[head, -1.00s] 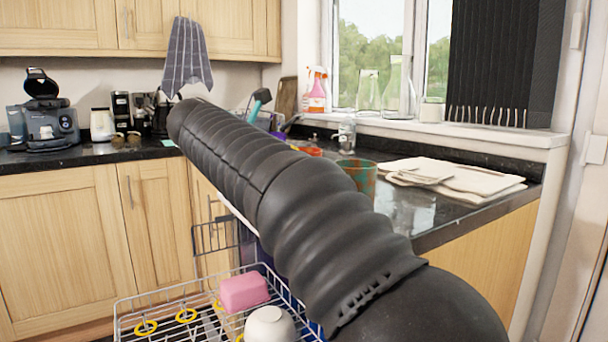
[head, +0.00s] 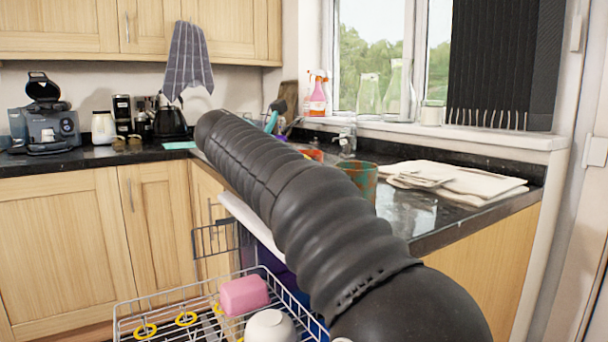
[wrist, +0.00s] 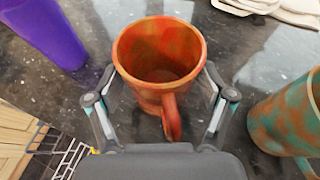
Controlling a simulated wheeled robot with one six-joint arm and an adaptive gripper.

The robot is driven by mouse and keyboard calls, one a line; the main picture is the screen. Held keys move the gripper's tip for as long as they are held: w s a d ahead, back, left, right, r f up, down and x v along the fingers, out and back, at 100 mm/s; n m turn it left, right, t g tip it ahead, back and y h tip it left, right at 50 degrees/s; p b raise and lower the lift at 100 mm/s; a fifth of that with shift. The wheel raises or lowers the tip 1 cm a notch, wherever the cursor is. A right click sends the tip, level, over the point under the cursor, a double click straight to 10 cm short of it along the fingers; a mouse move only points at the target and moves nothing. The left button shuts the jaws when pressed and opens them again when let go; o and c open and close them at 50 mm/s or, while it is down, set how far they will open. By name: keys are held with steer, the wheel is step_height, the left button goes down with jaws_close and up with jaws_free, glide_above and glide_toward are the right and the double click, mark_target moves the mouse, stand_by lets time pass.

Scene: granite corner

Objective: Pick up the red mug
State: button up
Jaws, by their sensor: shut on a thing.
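The red mug (wrist: 160,60), mottled red-orange with its handle toward me, stands upright between the fingers of my gripper (wrist: 160,105) in the wrist view. The fingers are shut on the mug's two sides, with the handle between them. In the head view only a small orange-red part of the mug (head: 314,155) shows above my arm on the counter side. The gripper itself is hidden behind my arm there. Whether the mug's base touches the counter is hard to tell.
A teal-and-rust mug (wrist: 288,115) stands close right of my gripper, and a purple cup (wrist: 45,32) stands left. Folded cloths (head: 455,181) lie on the dark counter (head: 405,212). A dish rack (head: 165,308) with a pink block (head: 243,294) and white cup (head: 269,326) is below.

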steer(key=shift+r, duration=0.1)
steer(key=shift+r+p, duration=0.3)
steer(key=shift+r, duration=0.25)
steer(key=s+d+r+p, duration=0.1)
steer(key=s+d+r, duration=0.1)
steer(key=s+r, duration=0.7)
steer(key=shift+s+d+r+p, duration=0.25)
steer(key=shift+s+r+p, duration=0.1)
steer(key=shift+s, duration=0.85)
